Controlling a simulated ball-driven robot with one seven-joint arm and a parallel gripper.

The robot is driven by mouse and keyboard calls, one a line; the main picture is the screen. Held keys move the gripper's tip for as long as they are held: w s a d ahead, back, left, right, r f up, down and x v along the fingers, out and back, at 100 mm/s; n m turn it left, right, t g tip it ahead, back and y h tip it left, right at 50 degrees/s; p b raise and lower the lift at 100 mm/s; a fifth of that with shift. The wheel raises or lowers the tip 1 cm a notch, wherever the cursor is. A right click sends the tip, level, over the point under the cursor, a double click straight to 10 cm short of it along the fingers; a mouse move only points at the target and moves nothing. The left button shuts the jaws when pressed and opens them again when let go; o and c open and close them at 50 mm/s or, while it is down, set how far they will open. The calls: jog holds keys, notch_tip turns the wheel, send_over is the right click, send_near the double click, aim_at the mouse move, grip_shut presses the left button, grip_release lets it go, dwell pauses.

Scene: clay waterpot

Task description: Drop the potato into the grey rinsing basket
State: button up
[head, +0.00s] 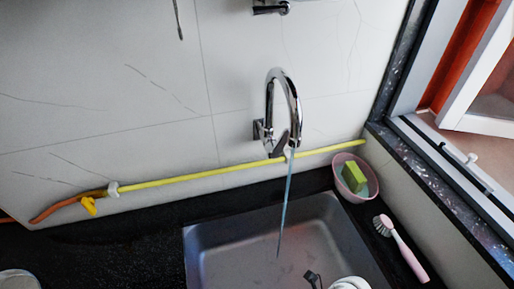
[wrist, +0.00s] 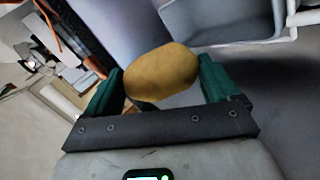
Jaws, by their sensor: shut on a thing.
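The potato (wrist: 162,70), yellow-brown and oval, is between the two green fingers of my gripper (wrist: 160,85) in the wrist view. My gripper is shut on it and holds it crosswise. A grey, smooth-walled container edge (wrist: 245,42) shows beyond the potato at the upper right of the wrist view. I cannot tell whether it is the rinsing basket or part of the sink. No basket can be made out in the head view, where the potato does not show either.
In the head view a steel sink (head: 240,235) lies below a chrome tap (head: 283,105) with water running. A pink bowl (head: 345,185) with a green sponge (head: 354,177) and a pink brush (head: 405,250) stand right of it. A yellow hose (head: 210,176) runs along the wall.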

jog(key=shift+f+b, duration=1.05)
jog(key=shift+f, duration=0.9)
jog(key=o, duration=0.8)
jog(key=shift+o, duration=0.2)
jog(key=v, duration=1.1)
jog(key=shift+b, duration=0.4)
